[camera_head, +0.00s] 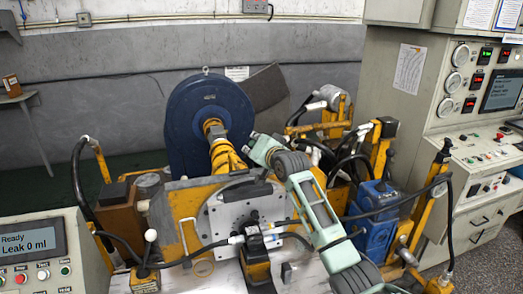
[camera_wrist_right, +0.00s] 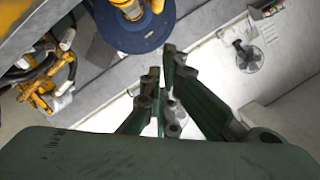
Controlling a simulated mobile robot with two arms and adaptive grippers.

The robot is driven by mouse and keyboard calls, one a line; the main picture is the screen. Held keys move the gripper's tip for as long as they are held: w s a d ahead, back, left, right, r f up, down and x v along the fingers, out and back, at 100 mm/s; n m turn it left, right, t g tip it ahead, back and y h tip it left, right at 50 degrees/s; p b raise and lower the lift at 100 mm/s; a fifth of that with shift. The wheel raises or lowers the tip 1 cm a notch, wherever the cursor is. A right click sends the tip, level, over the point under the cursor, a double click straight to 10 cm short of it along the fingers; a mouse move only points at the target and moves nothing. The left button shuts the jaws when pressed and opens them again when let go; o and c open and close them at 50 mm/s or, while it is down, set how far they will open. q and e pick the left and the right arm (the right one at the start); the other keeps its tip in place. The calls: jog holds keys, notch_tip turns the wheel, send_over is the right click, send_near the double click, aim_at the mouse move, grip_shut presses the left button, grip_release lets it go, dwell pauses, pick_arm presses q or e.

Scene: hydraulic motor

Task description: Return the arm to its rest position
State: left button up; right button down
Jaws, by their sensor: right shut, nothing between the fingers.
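My right arm, pale green with dark joints, comes in from the lower right of the head view and reaches up over the hydraulic motor rig. Its gripper (camera_head: 251,143) is raised in front of the large blue disc (camera_head: 188,125), close to the yellow shaft (camera_head: 222,150) in that picture. In the right wrist view the gripper (camera_wrist_right: 161,76) is shut and empty, with its green fingers close together. The blue disc (camera_wrist_right: 128,32) shows beyond the fingertips there. My left gripper is not in view.
A grey mounting plate (camera_head: 222,217) with hoses stands below the arm. Yellow levers (camera_head: 380,150) and a blue box (camera_head: 374,228) stand right of it. A control cabinet (camera_head: 395,92) fills the right side. A display reading "Leak 0 ml" (camera_head: 30,243) stands lower left.

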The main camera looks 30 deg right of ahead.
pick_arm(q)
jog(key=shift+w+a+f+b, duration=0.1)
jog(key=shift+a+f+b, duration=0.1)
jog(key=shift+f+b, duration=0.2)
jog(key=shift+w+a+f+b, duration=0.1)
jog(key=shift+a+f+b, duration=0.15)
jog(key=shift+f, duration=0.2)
pick_arm(e)
jog(key=v, duration=0.5)
jog(key=shift+a, duration=0.1)
